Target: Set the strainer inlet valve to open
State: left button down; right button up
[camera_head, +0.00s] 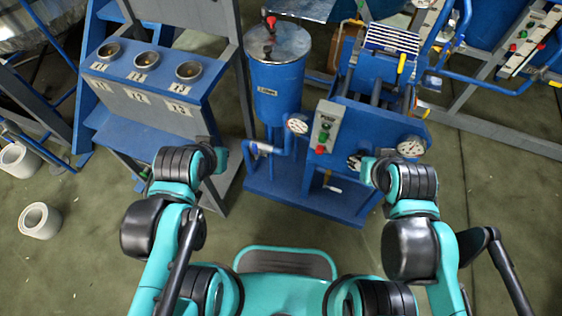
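A blue cylindrical vessel (277,92) with a grey lid and a small, unreadable label stands upright at the centre; I take it for the strainer. A red-topped fitting (270,24) sits on its lid. A pale lever-like part (262,148) shows on the pipework low at its left; I cannot tell whether this is the inlet valve or how it is set. My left gripper (222,152) is left of this part, with a gap between. My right gripper (369,169) is by the lower gauges. Both are small and partly hidden by my arms; their fingers are unclear.
A grey control box (326,127) with green and red buttons and several gauges (411,146) sits right of the vessel. A blue stand (143,85) with labelled round holes is at left. White cylinders (40,221) are on the floor. The green floor at lower right is mostly clear.

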aim_at(254, 146)
jog(key=i+j, duration=0.15)
jog(key=j, duration=0.25)
jog(key=i+j, duration=0.1)
jog(key=j, duration=0.3)
jog(key=k+j+z, duration=0.25)
jog(key=j, duration=0.15)
jog(key=k+j+z, duration=0.25)
jog(key=i+j, duration=0.1)
jog(key=j, duration=0.05)
